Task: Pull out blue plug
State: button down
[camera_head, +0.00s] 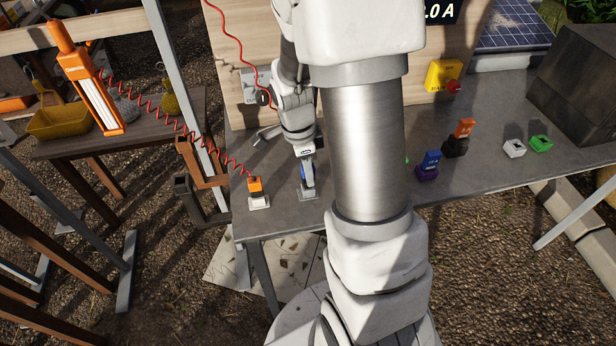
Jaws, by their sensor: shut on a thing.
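The blue plug (309,176) is at the front left of the grey table, mostly covered by my gripper (307,184). My gripper points down at it and is shut on it. A small grey socket base (308,194) lies directly below the plug. I cannot tell whether the plug is still seated in that base or just above it.
An orange plug (255,186) with a red coiled cord stands in a white base to the left. A blue-and-purple piece (429,166), an orange-and-black piece (460,136), a white block (514,148) and a green block (541,143) stand right. A yellow box (441,74) is behind.

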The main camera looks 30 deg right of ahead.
jog(key=shift+r+p, duration=2.65)
jog(key=shift+r, duration=1.05)
